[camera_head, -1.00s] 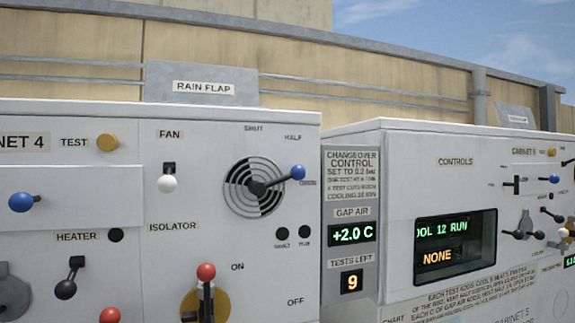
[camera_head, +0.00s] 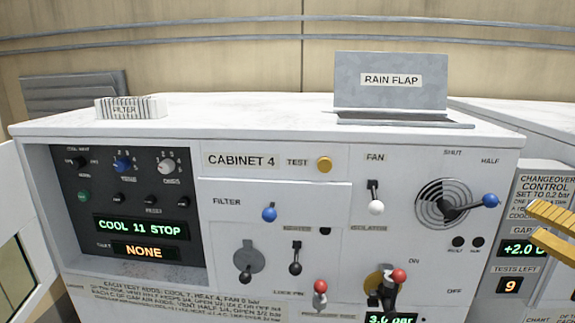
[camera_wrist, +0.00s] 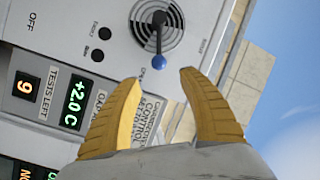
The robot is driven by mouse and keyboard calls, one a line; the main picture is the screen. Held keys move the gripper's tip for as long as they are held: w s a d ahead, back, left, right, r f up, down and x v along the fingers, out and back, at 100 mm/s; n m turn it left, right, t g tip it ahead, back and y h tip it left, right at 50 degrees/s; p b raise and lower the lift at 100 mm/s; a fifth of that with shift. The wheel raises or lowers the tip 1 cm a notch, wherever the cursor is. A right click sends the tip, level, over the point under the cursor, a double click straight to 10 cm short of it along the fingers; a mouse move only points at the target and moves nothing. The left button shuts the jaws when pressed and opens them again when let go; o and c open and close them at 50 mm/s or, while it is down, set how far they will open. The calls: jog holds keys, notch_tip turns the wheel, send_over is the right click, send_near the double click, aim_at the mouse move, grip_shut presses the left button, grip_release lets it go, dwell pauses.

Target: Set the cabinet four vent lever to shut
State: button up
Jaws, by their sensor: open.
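The cabinet four vent lever (camera_head: 466,205) is a dark arm with a blue knob (camera_head: 491,200), mounted on a round slotted vent (camera_head: 434,203). It points right and slightly up, below the HALF label and well away from SHUT at the top. In the wrist view the blue knob (camera_wrist: 157,62) sits beyond the fingertips, between their lines and nearer the left finger. My gripper (camera_wrist: 160,78) has yellow fingers spread wide and empty, not touching the lever. In the head view my gripper (camera_head: 535,222) enters at the right edge, right of the knob, partly cut off.
A red-knobbed isolator lever (camera_head: 394,287) stands out below the vent. A white fan knob (camera_head: 376,207) is to its left. The changeover control panel (camera_head: 520,240) lies right, partly behind my gripper. A rain flap (camera_head: 390,82) stands on the cabinet top.

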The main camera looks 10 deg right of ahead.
aim_at(497, 204)
jog(key=w, duration=0.6)
jog(key=w+a+p, duration=0.1)
jog(key=w, duration=0.3)
jog(key=shift+a+f, duration=0.1)
grip_shut()
